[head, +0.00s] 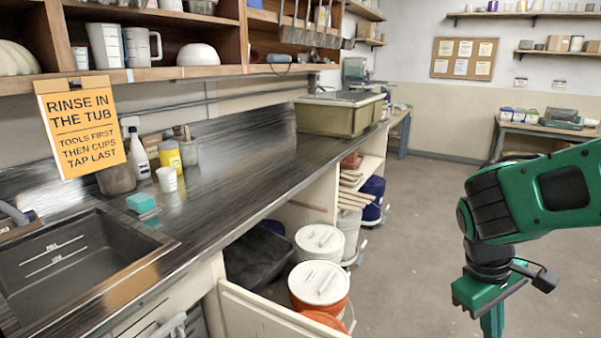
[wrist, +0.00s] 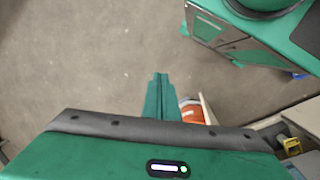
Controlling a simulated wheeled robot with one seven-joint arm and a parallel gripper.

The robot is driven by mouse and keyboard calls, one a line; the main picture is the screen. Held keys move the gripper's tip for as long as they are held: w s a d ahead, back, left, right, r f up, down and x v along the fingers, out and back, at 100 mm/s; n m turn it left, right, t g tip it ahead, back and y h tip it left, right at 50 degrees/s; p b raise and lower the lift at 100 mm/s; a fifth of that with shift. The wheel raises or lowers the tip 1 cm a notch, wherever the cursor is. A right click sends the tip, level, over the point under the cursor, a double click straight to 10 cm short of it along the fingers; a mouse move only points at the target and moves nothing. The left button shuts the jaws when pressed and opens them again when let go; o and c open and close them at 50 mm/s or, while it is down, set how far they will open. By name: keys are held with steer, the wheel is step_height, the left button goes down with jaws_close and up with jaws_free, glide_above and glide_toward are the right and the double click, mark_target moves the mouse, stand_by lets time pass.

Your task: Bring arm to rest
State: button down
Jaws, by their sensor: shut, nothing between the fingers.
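My gripper (head: 492,322) hangs at the lower right of the head view, at the end of my green arm, pointing down over open floor. Its lower end is cut off by the picture's edge. In the wrist view its two green fingers (wrist: 158,95) are together, with nothing between them, above bare floor. An orange bucket (wrist: 193,112) shows just right of the fingers, lower down and apart from them.
The counter (head: 250,165) with a dark sink (head: 75,255) runs along the left. Below it, an open cabinet door (head: 265,312) juts out near white-lidded buckets (head: 320,282). A grey-green tub (head: 340,115) stands on the counter. The floor (head: 425,220) between counter and arm is clear.

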steer(key=s+d+r+m+y, duration=0.1)
steer(key=s+d+m, duration=0.1)
steer(key=s+m, duration=0.3)
steer(key=s+d+r+m+t+y, duration=0.1)
steer(key=s+d+r+m+y, duration=0.1)
steer(key=s+m, duration=0.3)
steer(key=shift+s+d+r+y, duration=0.15)
steer(key=shift+s+d+y, duration=0.2)
steer(key=shift+d, duration=0.35)
